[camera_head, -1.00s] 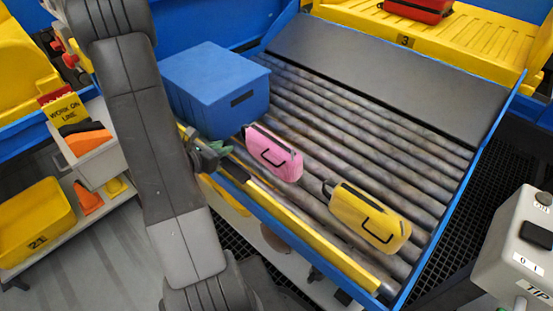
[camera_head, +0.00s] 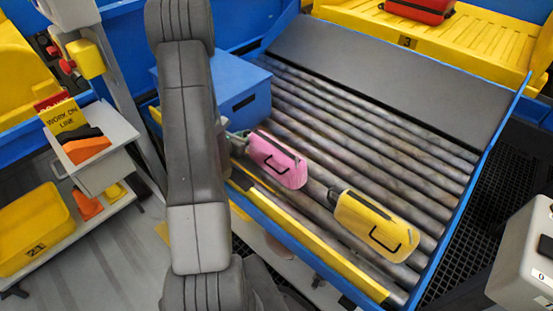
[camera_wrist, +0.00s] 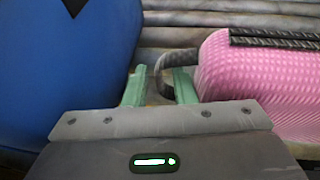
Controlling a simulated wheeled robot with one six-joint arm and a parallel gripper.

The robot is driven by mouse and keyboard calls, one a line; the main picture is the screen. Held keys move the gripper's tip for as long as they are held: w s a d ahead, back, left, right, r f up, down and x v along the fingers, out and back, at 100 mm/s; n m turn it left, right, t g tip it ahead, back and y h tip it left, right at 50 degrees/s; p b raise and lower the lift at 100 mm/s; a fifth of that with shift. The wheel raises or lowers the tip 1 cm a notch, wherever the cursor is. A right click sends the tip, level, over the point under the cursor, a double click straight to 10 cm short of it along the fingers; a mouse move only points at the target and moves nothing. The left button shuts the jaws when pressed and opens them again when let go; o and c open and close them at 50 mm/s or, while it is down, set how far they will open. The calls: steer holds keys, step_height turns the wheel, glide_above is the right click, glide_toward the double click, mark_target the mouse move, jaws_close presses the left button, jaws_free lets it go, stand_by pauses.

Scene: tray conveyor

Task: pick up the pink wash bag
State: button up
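The pink wash bag (camera_head: 278,160) lies on the roller conveyor, with a black handle on its top and a dark loop at its left end. In the wrist view the bag (camera_wrist: 262,85) fills the right side. Its black loop (camera_wrist: 165,72) reaches between the green fingertips of my gripper (camera_wrist: 159,86). The fingers are apart, with the right one close to the loop; I cannot tell whether they touch. In the head view my gripper (camera_head: 237,141) is at the bag's left end, partly hidden behind my arm.
A blue box (camera_head: 245,98) stands on the rollers just left of the bag, close to my gripper in the wrist view (camera_wrist: 62,75). A yellow bag (camera_head: 376,225) lies to the right. A yellow-topped rail (camera_head: 320,250) edges the conveyor's near side.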

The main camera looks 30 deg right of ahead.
steer(key=shift+w+d, duration=0.1)
jaws_close()
stand_by(0.3)
